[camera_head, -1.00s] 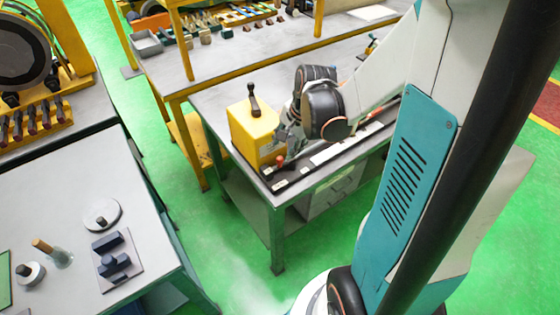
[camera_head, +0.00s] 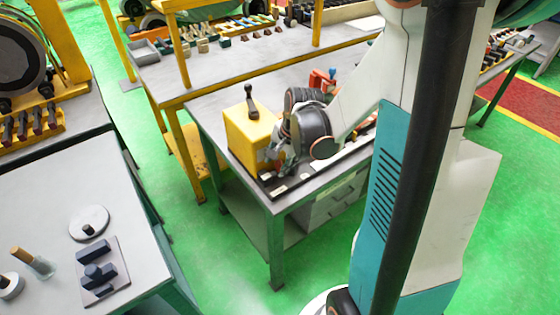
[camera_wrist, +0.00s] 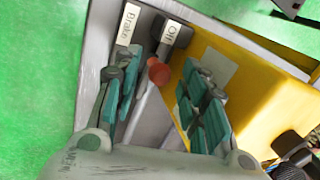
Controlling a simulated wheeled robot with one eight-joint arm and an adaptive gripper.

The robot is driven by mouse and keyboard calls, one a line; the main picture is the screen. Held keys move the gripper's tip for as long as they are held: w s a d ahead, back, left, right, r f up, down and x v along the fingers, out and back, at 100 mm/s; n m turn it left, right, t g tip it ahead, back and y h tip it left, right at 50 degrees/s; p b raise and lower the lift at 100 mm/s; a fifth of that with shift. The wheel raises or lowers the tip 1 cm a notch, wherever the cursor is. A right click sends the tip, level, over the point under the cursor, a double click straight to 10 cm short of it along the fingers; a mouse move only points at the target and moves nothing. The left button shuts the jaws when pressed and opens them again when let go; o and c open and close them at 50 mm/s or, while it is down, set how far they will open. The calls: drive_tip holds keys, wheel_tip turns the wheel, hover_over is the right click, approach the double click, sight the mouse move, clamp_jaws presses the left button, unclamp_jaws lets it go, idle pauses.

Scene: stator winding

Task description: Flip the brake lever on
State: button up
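The brake lever's red knob (camera_wrist: 158,72) shows in the wrist view between my gripper's fingers, nearer the left one, with a pale stem below it. A white "Brake" label (camera_wrist: 127,24) and a second label (camera_wrist: 169,32), which seems to read "Off", lie just beyond it. My gripper (camera_wrist: 163,75) is open, its teal-padded fingers apart on either side of the knob; I cannot tell whether either touches it. In the head view my gripper (camera_head: 275,153) is low at the front right of the yellow box (camera_head: 248,130), and the red knob is hidden there.
The yellow box stands close beside my right finger in the wrist view and carries a black-handled lever (camera_head: 251,103) on top. The grey workbench (camera_head: 200,108) has its front edge near my gripper. Another table (camera_head: 40,200) with loose parts stands at the left.

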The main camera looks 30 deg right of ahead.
clamp_jaws()
drive_tip(key=shift+s, duration=0.15)
drive_tip(key=n, duration=0.1)
drive_tip(key=s+n, duration=0.1)
drive_tip(key=n, duration=0.1)
drive_tip(key=shift+d+y+b, duration=0.25)
drive_tip(key=shift+y+b, duration=0.05)
drive_tip(key=shift+y, duration=0.1)
drive_tip(key=n, duration=0.1)
drive_tip(key=s+d+n+g+y, duration=0.1)
drive_tip(key=n, duration=0.1)
drive_tip(key=shift+s+n+b, duration=0.2)
drive_tip(key=shift+n+b, duration=0.1)
drive_tip(key=n, duration=0.1)
drive_tip(key=s+d+n, duration=0.1)
drive_tip(key=n, duration=0.1)
drive_tip(key=shift+n+g+y, duration=0.3)
drive_tip(key=shift+g, duration=0.1)
drive_tip(key=shift+s+d+n+g+b, duration=0.15)
drive_tip(key=shift+d+n+g+b, duration=0.2)
drive_tip(key=shift+n, duration=0.55)
drive_tip(key=shift+s+d+n+g, duration=0.15)
drive_tip(key=shift+d+n, duration=0.3)
drive_tip(key=shift+n, duration=0.45)
